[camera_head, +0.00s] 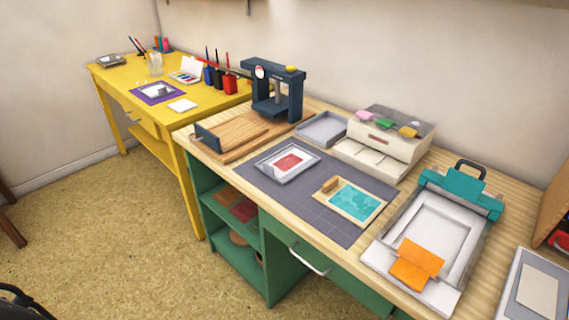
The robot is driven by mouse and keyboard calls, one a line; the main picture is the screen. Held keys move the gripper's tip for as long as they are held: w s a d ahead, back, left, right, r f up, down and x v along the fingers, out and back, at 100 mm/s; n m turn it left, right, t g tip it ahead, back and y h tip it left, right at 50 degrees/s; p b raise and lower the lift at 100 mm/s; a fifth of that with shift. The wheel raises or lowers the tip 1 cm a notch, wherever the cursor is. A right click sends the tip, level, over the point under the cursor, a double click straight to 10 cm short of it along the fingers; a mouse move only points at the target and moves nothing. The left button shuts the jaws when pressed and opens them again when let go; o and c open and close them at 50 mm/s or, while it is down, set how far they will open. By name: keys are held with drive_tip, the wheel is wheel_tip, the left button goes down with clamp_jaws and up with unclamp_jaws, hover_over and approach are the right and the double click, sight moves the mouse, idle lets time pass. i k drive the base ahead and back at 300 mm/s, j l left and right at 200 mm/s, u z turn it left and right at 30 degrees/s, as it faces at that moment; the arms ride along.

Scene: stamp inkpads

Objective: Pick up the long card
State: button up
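No card is marked as the long one, and I cannot tell for sure which it is. A pale beige oblong card (538,289) lies on a grey tray (512,290) at the lower right, cut by the frame edge. A folded orange card (416,263) rests over the front end of a white press bed with a teal clamp. A small white card (182,105) lies on the yellow table. My gripper is not clearly in view; only a dark, unclear shape shows at the bottom left corner.
The wooden-topped green bench (345,248) holds a grey mat (258,184) with a red-inked tray (288,162) and a teal-inked board (354,202). A dark press (277,92) and a cream box (388,145) stand behind. A yellow table (120,85) adjoins at left. The floor in front is clear.

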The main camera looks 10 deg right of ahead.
sight(283, 166)
drive_tip(key=i+j, duration=0.1)
drive_tip(key=j, duration=0.3)
drive_tip(key=i+j, duration=0.15)
drive_tip(key=j, duration=0.2)
drive_tip(key=i+j+z, duration=0.1)
drive_tip(key=j, duration=0.25)
drive_tip(key=i+j, duration=0.1)
drive_tip(key=j, duration=0.3)
drive_tip(key=i+j, duration=0.1)
drive_tip(key=j, duration=0.3)
drive_tip(key=j+z, duration=0.1)
drive_tip(key=z, duration=1.45)
drive_tip(key=i+j, duration=0.05)
